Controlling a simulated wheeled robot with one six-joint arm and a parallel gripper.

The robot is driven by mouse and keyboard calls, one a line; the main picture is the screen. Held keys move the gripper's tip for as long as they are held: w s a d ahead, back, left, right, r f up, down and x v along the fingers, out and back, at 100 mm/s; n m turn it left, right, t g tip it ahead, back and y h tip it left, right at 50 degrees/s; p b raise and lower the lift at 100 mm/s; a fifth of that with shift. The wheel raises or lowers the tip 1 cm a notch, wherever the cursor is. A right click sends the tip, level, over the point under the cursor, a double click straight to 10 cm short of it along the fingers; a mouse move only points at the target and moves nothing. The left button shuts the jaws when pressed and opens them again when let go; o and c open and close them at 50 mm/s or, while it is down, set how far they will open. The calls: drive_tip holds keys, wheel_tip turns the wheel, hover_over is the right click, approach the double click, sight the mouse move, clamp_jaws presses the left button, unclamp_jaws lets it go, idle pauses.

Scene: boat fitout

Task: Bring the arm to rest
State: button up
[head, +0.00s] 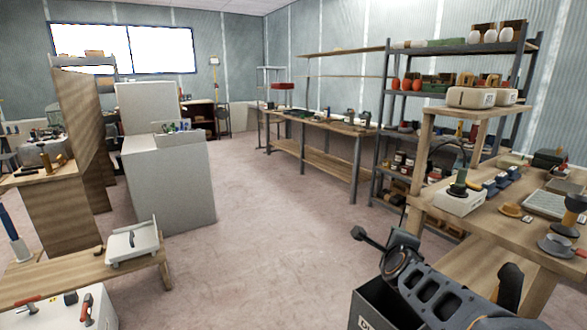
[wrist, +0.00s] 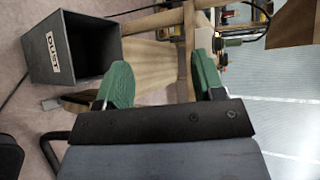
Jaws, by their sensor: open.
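My gripper (wrist: 162,64) shows in the wrist view with its two green fingers wide apart. Nothing is between the fingers, and it is empty. Behind the fingers are wooden bench parts (wrist: 155,22) and the floor. In the head view my dark arm (head: 440,292) is folded low at the bottom right, in front of the right workbench (head: 450,215). I cannot make out the fingers in that view.
A dark open bin marked DUST (wrist: 62,45) stands left of the fingers; it is partly behind my arm in the head view (head: 368,308). The right workbench carries several tools and a white box (head: 458,200). A low wooden bench (head: 80,282) stands left. The middle floor (head: 255,225) is clear.

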drive_tip(key=s+a+r+n+g+y+p, duration=0.5)
drive_tip(key=s+a+r+n+p, duration=0.3)
drive_tip(key=n, duration=0.6)
drive_tip(key=s+n+g+h+p, duration=0.1)
drive_tip(key=s+n+g+p, duration=0.3)
drive_tip(key=s+n+p, duration=0.3)
drive_tip(key=s+r+n, duration=0.1)
drive_tip(key=s+n, duration=0.1)
drive_tip(key=s, duration=0.2)
drive_tip(key=shift+s+a+g, duration=0.2)
drive_tip(key=shift+a+g, duration=0.1)
drive_tip(key=shift+g, duration=0.1)
drive_tip(key=shift+s+d+f+n, duration=0.1)
drive_tip(key=shift+s+d+n, duration=0.05)
drive_tip(key=shift+s+n, duration=0.2)
drive_tip(key=shift+c, duration=0.2)
